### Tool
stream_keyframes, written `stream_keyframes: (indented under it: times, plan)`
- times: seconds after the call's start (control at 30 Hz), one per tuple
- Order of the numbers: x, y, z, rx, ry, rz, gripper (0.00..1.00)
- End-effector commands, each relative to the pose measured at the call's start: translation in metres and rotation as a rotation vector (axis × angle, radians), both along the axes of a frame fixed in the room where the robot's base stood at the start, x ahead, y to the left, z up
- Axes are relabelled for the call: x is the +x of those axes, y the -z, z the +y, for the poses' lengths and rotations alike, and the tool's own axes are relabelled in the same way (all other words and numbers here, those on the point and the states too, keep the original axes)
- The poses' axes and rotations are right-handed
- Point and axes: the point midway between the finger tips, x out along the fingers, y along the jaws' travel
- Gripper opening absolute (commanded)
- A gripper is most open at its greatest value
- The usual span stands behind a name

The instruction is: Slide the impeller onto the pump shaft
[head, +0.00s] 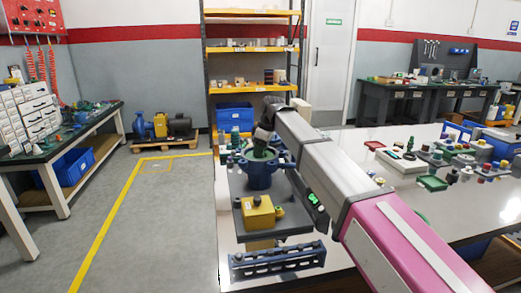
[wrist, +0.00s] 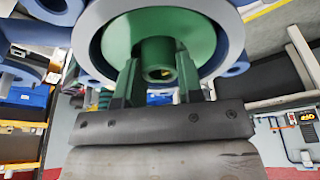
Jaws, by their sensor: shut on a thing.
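The green impeller (head: 260,154) is at the open mouth of the blue pump casing (head: 262,178) in the head view. My gripper (wrist: 158,62) is shut on the impeller's hub, one finger on each side. The pump shaft cannot be made out. A small yellowish patch shows in the hub's bore. How deep the impeller sits is unclear.
The casing stands on a dark grey plate (head: 236,187) on the white table (head: 337,258). A yellow block (head: 258,214) and a blue slotted rail (head: 275,263) lie nearer. A tray (head: 401,158) and several small parts are at right. My arm crosses the table's middle.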

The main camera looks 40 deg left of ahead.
Motion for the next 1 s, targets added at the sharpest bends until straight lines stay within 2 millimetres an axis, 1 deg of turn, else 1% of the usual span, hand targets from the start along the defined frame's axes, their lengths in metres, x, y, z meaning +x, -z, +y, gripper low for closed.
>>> stream_keyframes:
  times: [0.27,0.3,0.37,0.4,0.73,0.87,1.0]
  plan:
    - [0.0,0.001,0.0,0.001,0.0,0.0,0.0]
    - [0.0,0.001,0.0,0.001,0.0,0.0,0.37]
    - [0.0,0.001,0.0,0.001,0.0,0.0,0.57]
    - [0.0,0.001,0.0,0.001,0.0,0.0,0.64]
    - [0.0,0.0,0.0,0.0,0.0,0.0,0.64]
    - [0.0,-0.009,0.001,0.001,0.0,-0.001,0.64]
    - [0.0,-0.023,0.0,0.0,0.0,0.0,0.64]
